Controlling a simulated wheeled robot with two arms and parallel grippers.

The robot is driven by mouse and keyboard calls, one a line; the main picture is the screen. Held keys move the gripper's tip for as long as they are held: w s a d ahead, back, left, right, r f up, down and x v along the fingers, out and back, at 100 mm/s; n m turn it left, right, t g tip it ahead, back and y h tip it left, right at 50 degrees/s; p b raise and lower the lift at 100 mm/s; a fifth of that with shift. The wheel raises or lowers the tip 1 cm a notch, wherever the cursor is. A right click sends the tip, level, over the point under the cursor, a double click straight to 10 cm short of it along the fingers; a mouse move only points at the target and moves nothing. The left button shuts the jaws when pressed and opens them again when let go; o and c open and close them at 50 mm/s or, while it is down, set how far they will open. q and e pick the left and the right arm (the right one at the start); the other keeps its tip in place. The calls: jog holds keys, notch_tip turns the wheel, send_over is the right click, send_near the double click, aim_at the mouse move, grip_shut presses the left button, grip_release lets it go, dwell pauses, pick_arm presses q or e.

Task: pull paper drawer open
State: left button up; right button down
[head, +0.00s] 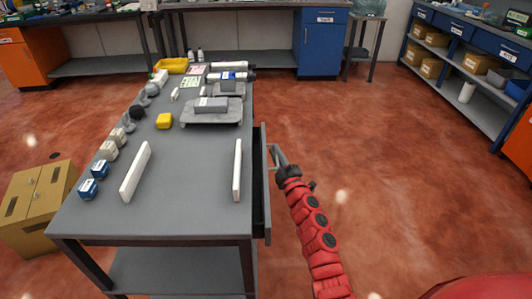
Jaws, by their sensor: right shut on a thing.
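The drawer (265,195) is on the right side of the grey table (190,180). It stands partly out, and a dark gap shows between its front panel and the table edge. My right gripper (275,157) is at the outer face of the drawer front, near its far end, shut on what appears to be the drawer's handle. The handle is too small to make out clearly. The drawer's inside is mostly hidden, and I cannot tell whether paper lies in it. My left gripper is not in view.
Two white bars (136,171) (237,170) lie on the table. A tan box (38,205) stands at left. The red floor (380,160) right of the table is clear.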

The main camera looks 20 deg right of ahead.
jog(key=s+d, duration=0.3)
jog(key=d, duration=0.7)
jog(key=s+d, duration=0.3)
jog(key=d, duration=0.7)
jog(key=shift+d, duration=0.3)
jog(key=c, duration=1.2)
grip_release()
jog(key=shift+s, duration=0.1)
jog(key=v, duration=1.7)
jog(key=shift+s, duration=0.1)
jog(key=shift+p, duration=0.3)
